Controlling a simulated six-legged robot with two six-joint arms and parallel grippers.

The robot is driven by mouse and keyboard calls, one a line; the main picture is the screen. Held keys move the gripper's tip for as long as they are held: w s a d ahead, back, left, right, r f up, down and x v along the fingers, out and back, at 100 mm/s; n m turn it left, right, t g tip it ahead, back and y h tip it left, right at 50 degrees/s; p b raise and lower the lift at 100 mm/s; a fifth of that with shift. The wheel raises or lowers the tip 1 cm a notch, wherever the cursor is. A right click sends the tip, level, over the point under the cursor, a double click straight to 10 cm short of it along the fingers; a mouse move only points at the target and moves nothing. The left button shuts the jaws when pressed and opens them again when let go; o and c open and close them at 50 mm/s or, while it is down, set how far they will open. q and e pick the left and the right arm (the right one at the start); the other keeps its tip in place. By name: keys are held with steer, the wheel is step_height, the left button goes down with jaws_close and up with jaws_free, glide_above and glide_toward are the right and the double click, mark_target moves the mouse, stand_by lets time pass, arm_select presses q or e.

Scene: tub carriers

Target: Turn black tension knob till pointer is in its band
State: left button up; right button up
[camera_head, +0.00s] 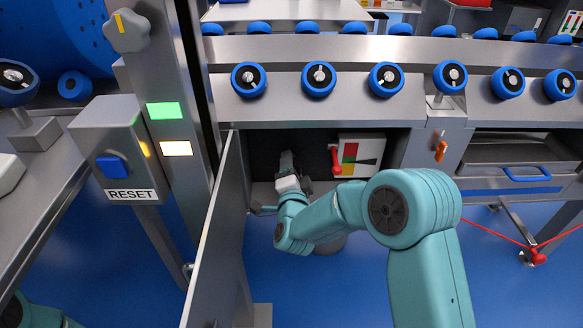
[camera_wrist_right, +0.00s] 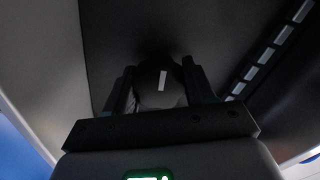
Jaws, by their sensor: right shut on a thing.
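The black tension knob (camera_wrist_right: 160,92), with a white mark on its face, sits between the two fingers of my right gripper (camera_wrist_right: 162,80) in the right wrist view. The gripper is shut on it. In the head view my right gripper (camera_head: 287,163) reaches into the dark open cabinet, and the knob itself cannot be made out there. To its right is a white gauge plate (camera_head: 368,145) with red and green bands and a dark tapered pointer (camera_head: 368,162). The pointer's tip lies near the green band, but its exact place is too small to tell. My left gripper is not in view.
An open grey door (camera_head: 222,225) stands left of my right arm. A red handle (camera_head: 335,158) is beside the gauge plate. A RESET box (camera_head: 125,150) with a blue button stands at left. Blue rollers (camera_head: 318,78) line the beam above. An orange-red knob (camera_head: 440,150) is at right.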

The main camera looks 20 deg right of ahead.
steer(key=shift+d+r+m, duration=0.1)
steer(key=shift+d+m, duration=0.1)
steer(key=shift+m, duration=0.5)
steer(key=o, duration=1)
steer(key=shift+s, duration=0.1)
steer(key=shift+a, duration=0.1)
steer(key=shift+s+a, duration=0.15)
steer(key=shift+s, duration=0.25)
steer(key=v, duration=1.5)
steer(key=shift+s, duration=0.2)
